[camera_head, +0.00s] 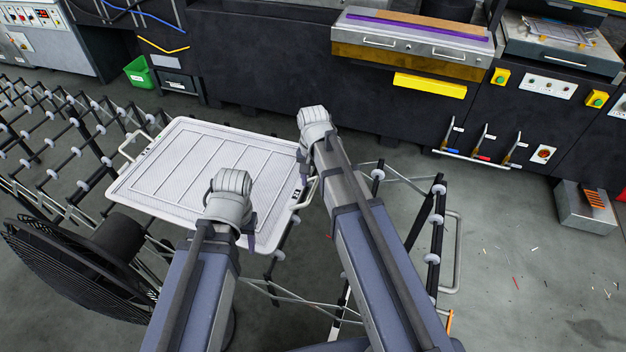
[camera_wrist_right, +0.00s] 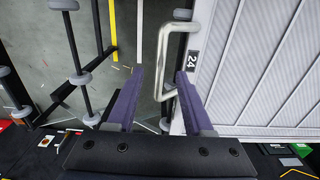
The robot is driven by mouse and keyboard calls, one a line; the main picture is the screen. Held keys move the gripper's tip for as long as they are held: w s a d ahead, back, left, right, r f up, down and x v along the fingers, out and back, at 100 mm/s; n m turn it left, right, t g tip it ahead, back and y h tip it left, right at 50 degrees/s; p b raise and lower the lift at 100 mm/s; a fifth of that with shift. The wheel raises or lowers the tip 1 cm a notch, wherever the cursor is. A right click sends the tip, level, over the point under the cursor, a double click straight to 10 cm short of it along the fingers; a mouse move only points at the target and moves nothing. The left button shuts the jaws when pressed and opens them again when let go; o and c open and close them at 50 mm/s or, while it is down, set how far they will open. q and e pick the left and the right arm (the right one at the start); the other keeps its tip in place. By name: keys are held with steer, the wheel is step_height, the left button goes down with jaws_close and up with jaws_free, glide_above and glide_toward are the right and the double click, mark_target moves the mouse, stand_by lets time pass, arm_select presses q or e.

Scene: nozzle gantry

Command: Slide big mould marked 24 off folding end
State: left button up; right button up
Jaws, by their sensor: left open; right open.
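The big mould (camera_head: 193,168) is a flat white ribbed tray with a loop handle at each end, lying on the roller conveyor. Its marking 24 (camera_wrist_right: 193,62) shows beside the metal handle (camera_wrist_right: 168,62) in the right wrist view. My right gripper (camera_wrist_right: 160,72) is open, with its purple fingers on either side of part of that handle. In the head view my right gripper (camera_head: 304,168) is at the mould's right edge. My left gripper (camera_head: 250,232) is open at the near right corner, its fingers partly hidden by its wrist.
The roller conveyor (camera_head: 435,220) runs on to the right of the mould, with open floor beyond. A black fan (camera_head: 75,265) stands at the near left. A dark machine with a drawer and levers (camera_head: 483,140) lines the back. A green bin (camera_head: 140,72) stands back left.

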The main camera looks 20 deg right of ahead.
mark_target(313, 189)
step_height(313, 189, down, 4)
steer(key=b, duration=0.3)
steer(key=shift+f+b, duration=0.25)
steer(key=shift+b, duration=0.05)
jaws_close()
stand_by(1.1)
